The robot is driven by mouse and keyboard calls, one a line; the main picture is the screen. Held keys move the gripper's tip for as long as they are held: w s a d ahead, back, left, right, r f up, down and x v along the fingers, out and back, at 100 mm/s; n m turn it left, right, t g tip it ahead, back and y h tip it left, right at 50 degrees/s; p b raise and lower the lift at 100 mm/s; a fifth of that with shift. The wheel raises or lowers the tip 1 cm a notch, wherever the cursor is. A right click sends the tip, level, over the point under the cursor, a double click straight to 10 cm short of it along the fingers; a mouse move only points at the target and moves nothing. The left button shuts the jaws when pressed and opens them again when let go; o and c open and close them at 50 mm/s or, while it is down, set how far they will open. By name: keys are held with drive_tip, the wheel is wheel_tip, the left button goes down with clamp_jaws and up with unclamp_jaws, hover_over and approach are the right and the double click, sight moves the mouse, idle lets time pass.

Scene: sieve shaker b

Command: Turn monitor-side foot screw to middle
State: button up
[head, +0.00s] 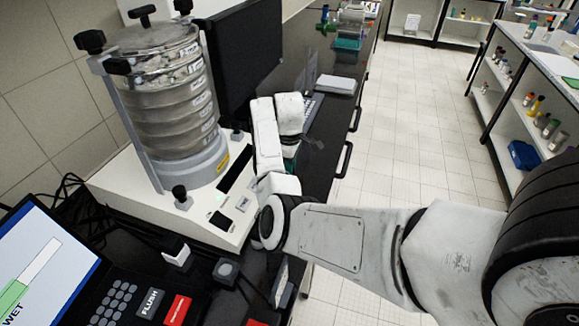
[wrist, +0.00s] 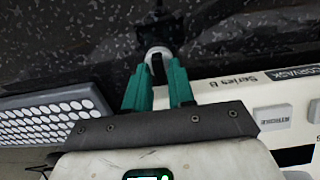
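The sieve shaker has a white base (head: 207,210) with a stack of metal sieves (head: 170,100) on it. The base's labelled side also shows at the right of the wrist view (wrist: 225,92). A small whitish round part (wrist: 158,54), apparently the monitor-side foot screw, is at the fingertips of my gripper (wrist: 160,68), near the base's corner. The green fingers stand apart on either side of it. I cannot tell whether they touch it or how the screw is turned. In the head view my arm mostly hides the gripper, with a little green showing.
A black monitor (head: 245,60) stands behind the shaker. A keyboard (wrist: 55,118) lies close left of my gripper in the wrist view. A control panel with a screen (head: 40,265) is at the lower left. The floor (head: 400,130) is clear.

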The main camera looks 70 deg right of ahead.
wheel_tip(320, 180, up, 11)
drive_tip(key=shift+b, duration=0.4)
drive_tip(key=shift+f, duration=0.1)
idle(0.7)
